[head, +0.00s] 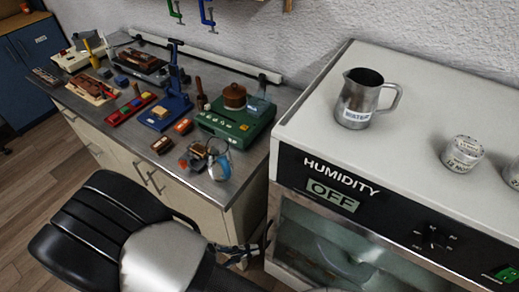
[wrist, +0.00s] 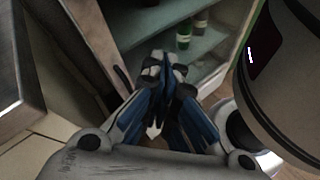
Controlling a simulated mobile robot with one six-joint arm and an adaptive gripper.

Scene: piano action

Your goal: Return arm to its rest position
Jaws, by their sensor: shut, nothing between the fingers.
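My gripper (wrist: 167,70) shows in the wrist view with its blue and black fingers drawn together. Nothing is held between them. In the head view what looks like my gripper (head: 238,252) is low in the picture, in front of the gap between the metal-topped workbench (head: 222,192) and the humidity cabinet (head: 385,218). The exact position of its fingertips is hard to make out there.
The workbench holds a green device (head: 235,122), a blue press (head: 172,105) and a red tray (head: 130,109). A metal pitcher (head: 362,100) and a small labelled jar (head: 462,153) stand on the cabinet. Green bottles (wrist: 184,39) sit behind glass in the wrist view.

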